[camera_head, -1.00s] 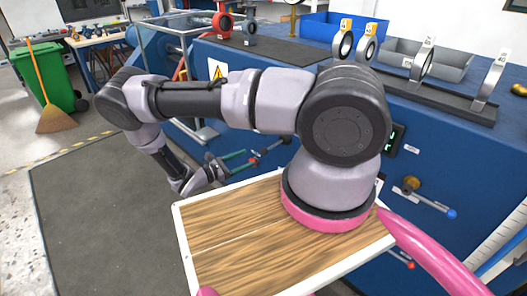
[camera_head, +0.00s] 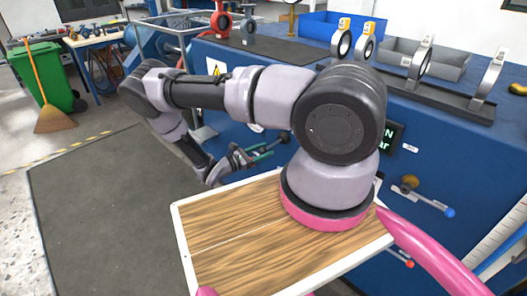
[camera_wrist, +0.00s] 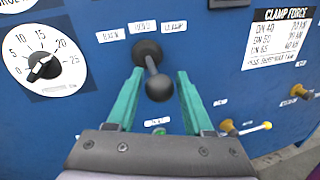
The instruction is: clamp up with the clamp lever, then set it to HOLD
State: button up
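The clamp lever (camera_wrist: 152,66) is a dark rod with a black ball knob on the blue panel (camera_wrist: 100,110). In the wrist view its knob is below and slightly right of its pivot, under a row of small labels, the middle one seemingly HOLD (camera_wrist: 143,26). My gripper (camera_wrist: 159,85) is open, its green fingers on either side of the knob, with a visible gap to each. In the head view my gripper (camera_head: 272,150) is at the front of the blue bench; a dark knob (camera_head: 284,138) shows by its tips.
A round pressure dial (camera_wrist: 43,64) is left of the lever, a CLAMP FORCE plate (camera_wrist: 278,38) right. A yellow-hubbed valve lever (camera_wrist: 232,128) is at lower right. A display (camera_head: 393,135) is partly hidden by my arm. Valve discs (camera_head: 420,62) stand on the bench.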

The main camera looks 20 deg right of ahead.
grip_shut()
dwell(1.2)
